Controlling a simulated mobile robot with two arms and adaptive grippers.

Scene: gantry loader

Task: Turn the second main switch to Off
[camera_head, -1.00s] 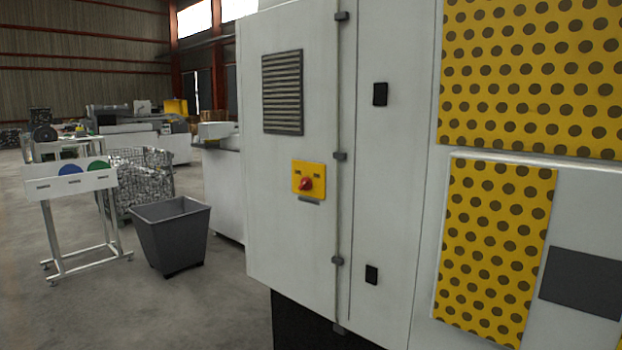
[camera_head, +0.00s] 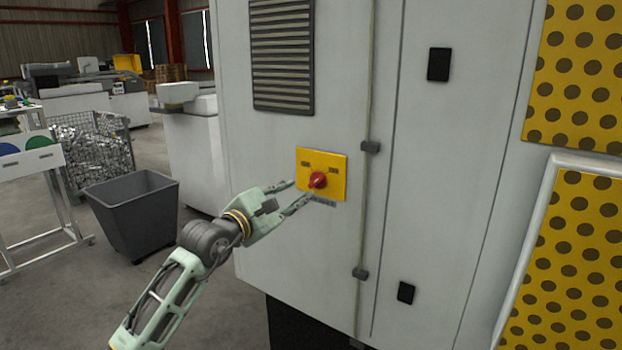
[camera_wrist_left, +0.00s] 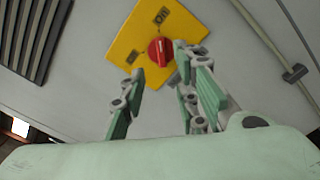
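A red rotary switch knob (camera_head: 317,180) sits on a yellow plate (camera_head: 335,163) on the grey-white cabinet door. My left gripper (camera_head: 302,191) is open, its two fingers reaching towards the knob from the lower left. In the left wrist view the red knob (camera_wrist_left: 160,52) lies just beyond the fingertips, with the yellow plate (camera_wrist_left: 131,42) tilted around it. The open left gripper (camera_wrist_left: 157,62) shows there with a wide gap between its fingers. One finger comes close to the knob; I cannot tell whether it touches. The right gripper is not in view.
The cabinet (camera_head: 285,235) has a dark vent grille (camera_head: 282,55) above the switch and black latches at right. A grey bin (camera_head: 133,212), a wire basket of metal parts (camera_head: 92,150) and a white stand (camera_head: 30,165) are at left.

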